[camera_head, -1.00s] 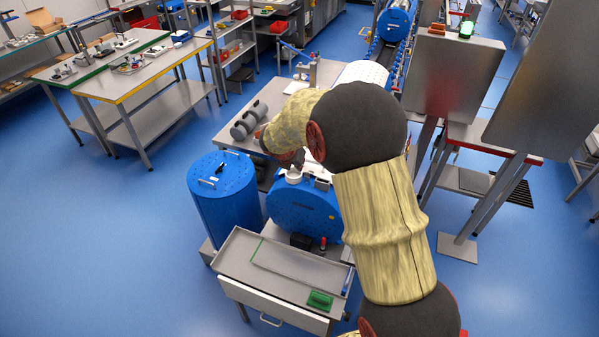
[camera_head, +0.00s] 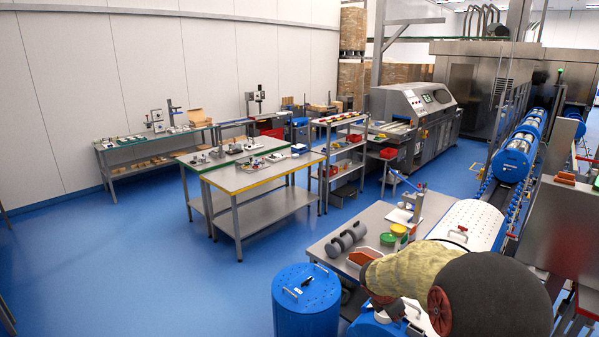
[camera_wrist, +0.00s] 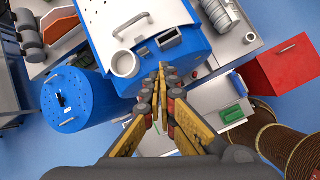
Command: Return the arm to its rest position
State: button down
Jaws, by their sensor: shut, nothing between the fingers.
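My gripper (camera_wrist: 163,74) shows in the wrist view with its yellow fingers drawn together at the tips and nothing between them. It points at the front of a blue tub (camera_wrist: 185,53) with a white top, a handle and a white cup (camera_wrist: 125,64). I cannot tell whether the tips touch the tub. In the head view my arm's dark joint and tan sleeve fill the lower right, and the gripper is hidden. Part of the blue tub (camera_head: 375,327) shows beside the sleeve.
A round blue drum (camera_head: 307,310) stands left of my arm, also in the wrist view (camera_wrist: 60,108). A steel table (camera_head: 322,245) holds grey rollers (camera_head: 346,238). A red box (camera_wrist: 284,66) is at right in the wrist view. Open blue floor (camera_head: 180,275) lies left.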

jog(key=s+a+f+m+g+y+b, duration=0.1)
jog(key=s+a+m+b, duration=0.3)
jog(key=s+m, duration=0.55)
jog(key=s+a+f+m+g+y+b, duration=0.15)
jog(key=s+m+b, duration=0.4)
jog(key=s, duration=0.65)
jog(key=s+a+f+m+t+y+b, duration=0.1)
jog(key=s+a+f+m+t+b, duration=0.1)
jog(key=s+b, duration=0.5)
jog(key=s+a+f+m+t+y+b, duration=0.1)
jog(key=s+a+f+m+b, duration=0.3)
jog(key=s+b, duration=0.4)
jog(key=f+t+b, duration=0.1)
jog(key=b, duration=0.4)
jog(key=shift+a+f+y, duration=0.35)
jog(key=shift+a, duration=0.05)
jog(key=c, duration=2.6)
grip_release()
